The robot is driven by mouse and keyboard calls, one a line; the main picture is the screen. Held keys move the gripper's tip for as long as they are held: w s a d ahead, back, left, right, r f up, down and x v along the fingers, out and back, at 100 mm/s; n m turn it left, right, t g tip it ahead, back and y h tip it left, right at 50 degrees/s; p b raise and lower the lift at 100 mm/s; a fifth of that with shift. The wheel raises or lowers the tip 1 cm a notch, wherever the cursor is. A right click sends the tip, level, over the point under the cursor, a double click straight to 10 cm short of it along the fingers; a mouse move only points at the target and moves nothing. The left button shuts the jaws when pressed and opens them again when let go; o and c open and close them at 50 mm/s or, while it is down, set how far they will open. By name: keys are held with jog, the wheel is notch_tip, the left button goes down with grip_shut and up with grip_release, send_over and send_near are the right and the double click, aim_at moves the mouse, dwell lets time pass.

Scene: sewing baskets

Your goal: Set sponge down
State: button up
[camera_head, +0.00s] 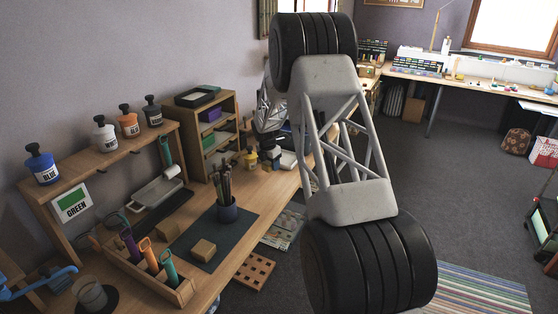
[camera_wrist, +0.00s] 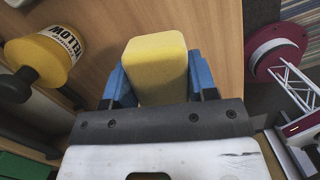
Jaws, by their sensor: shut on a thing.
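The yellow sponge (camera_wrist: 156,65) is a rounded block in the wrist view. My gripper (camera_wrist: 158,80) is shut on it, with one blue finger on each side. Wooden table surface (camera_wrist: 100,20) shows beyond the sponge; I cannot tell whether the sponge touches it. In the head view my gripper (camera_head: 284,158) is over the far right part of the wooden workbench (camera_head: 236,259), partly hidden by my arm. The sponge cannot be made out there.
A yellow paint bottle (camera_head: 250,159) stands close left of my gripper; it also shows in the wrist view (camera_wrist: 45,55). A wooden shelf unit (camera_head: 196,168) stands behind. A brush pot (camera_head: 228,210) and a tan block (camera_head: 203,250) sit on a dark mat (camera_head: 232,240).

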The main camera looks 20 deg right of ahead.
jog(key=shift+m, duration=0.9)
jog(key=shift+w+d+f, duration=0.15)
jog(key=shift+d+f, duration=0.05)
jog(key=shift+d, duration=0.9)
jog(key=shift+w+d+f, duration=0.1)
jog(key=shift+d+f, duration=0.05)
jog(key=shift+d, duration=0.9)
jog(key=shift+w+d+f, duration=0.15)
jog(key=shift+d+f, duration=0.05)
jog(key=shift+d, duration=0.9)
jog(key=shift+w+d+f, duration=0.25)
jog(key=shift+w+d, duration=0.2)
jog(key=shift+w, duration=2.15)
jog(key=shift+w+d+f, duration=0.25)
jog(key=shift+w+d, duration=0.25)
jog(key=shift+w, duration=2.15)
jog(key=shift+w+d+f, duration=0.25)
jog(key=shift+w+d, duration=0.2)
jog(key=shift+w, duration=2.15)
jog(key=shift+f, duration=1.75)
jog(key=shift+f, duration=0.15)
jog(key=o, duration=1)
jog(key=shift+c, duration=0.2)
